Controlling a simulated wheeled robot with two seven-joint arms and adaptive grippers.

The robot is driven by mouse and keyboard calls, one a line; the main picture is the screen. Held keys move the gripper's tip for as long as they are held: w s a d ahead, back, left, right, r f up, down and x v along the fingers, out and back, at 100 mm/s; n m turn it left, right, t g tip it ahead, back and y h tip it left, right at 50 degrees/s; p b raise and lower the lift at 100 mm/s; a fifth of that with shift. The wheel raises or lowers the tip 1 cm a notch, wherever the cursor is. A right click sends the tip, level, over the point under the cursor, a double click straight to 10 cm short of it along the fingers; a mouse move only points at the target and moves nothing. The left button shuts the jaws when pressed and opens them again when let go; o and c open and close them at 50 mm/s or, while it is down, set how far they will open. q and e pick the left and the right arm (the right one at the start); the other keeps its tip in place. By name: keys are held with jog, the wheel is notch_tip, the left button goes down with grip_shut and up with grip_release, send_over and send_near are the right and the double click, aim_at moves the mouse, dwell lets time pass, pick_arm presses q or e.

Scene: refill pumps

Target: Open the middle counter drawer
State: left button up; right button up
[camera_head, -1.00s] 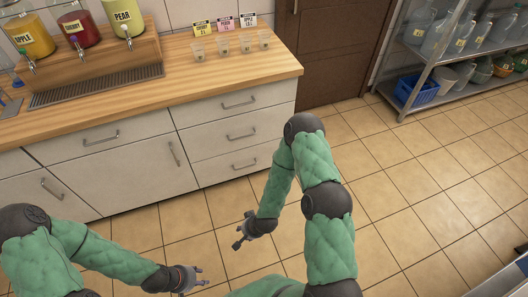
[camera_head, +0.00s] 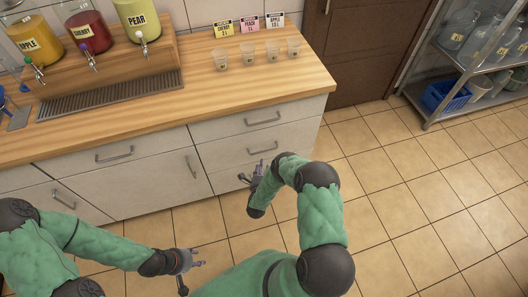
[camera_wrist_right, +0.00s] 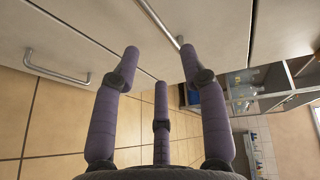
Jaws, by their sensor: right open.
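The counter's right section has a stack of white drawers. The middle drawer (camera_head: 228,157) is closed, with a metal bar handle (camera_head: 262,150). My right gripper (camera_head: 253,170) is open in front of the stack, just below that handle. In the right wrist view its spread fingers (camera_wrist_right: 159,62) point at the drawer fronts. A bar handle (camera_wrist_right: 160,22), apparently the middle drawer's, lies just beyond them, with one end near the right fingertip; contact cannot be told. Another handle (camera_wrist_right: 56,70) lies left of the fingers. My left gripper (camera_head: 196,274) is open and empty over the floor.
The top drawer handle (camera_head: 262,120) is above. Cups (camera_head: 247,55) and dispensers (camera_head: 88,32) stand on the wooden counter (camera_head: 200,100). Tiled floor (camera_head: 400,200) is free at right.

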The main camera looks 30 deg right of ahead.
aim_at(264, 151)
jog(key=b+x, duration=0.2)
jog(key=x, duration=0.8)
jog(key=shift+w+f+b, duration=0.15)
jog(key=shift+w+b, duration=0.05)
jog(key=shift+b, duration=0.2)
jog(key=shift+c, duration=0.3)
grip_shut()
